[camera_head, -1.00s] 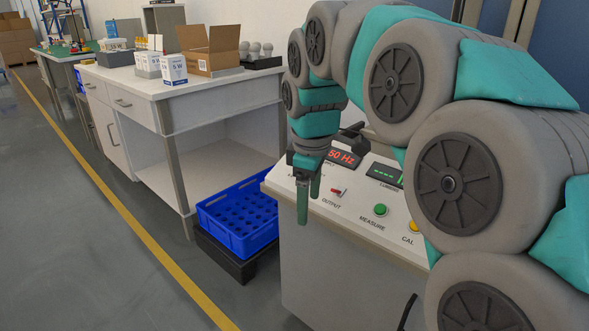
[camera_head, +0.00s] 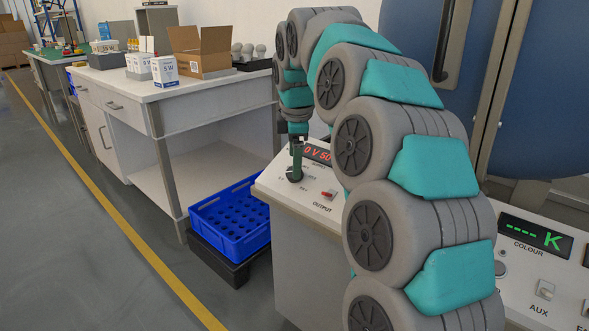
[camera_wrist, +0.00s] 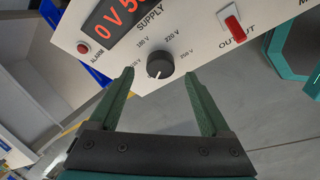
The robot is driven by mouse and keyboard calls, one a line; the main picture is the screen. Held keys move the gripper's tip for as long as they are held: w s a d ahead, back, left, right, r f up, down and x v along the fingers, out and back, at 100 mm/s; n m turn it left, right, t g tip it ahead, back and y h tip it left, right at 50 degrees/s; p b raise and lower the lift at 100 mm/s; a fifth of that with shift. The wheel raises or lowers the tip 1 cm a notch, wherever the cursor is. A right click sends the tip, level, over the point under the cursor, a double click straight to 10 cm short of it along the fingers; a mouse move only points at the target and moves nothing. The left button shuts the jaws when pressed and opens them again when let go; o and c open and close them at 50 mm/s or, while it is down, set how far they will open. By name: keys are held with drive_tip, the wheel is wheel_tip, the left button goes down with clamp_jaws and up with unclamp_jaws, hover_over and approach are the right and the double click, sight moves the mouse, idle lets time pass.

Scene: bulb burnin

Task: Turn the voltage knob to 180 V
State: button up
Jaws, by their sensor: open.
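The voltage knob (camera_wrist: 160,63) is black and round with a pale mark. In the wrist view it sits on the white supply panel (camera_wrist: 205,58), with 180 V, 220 V and 250 V printed around it. The pointer's exact setting is hard to read. My gripper (camera_wrist: 157,69) is open and empty, one green finger on each side of the knob; I cannot tell whether they touch it. In the head view my gripper (camera_head: 296,172) is over the panel's left end. The red supply display (camera_wrist: 117,19) is cut off, showing "0 V 50".
The floor at left is clear.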

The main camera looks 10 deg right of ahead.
drive_tip(key=shift+x, duration=1.85)
clamp_jaws()
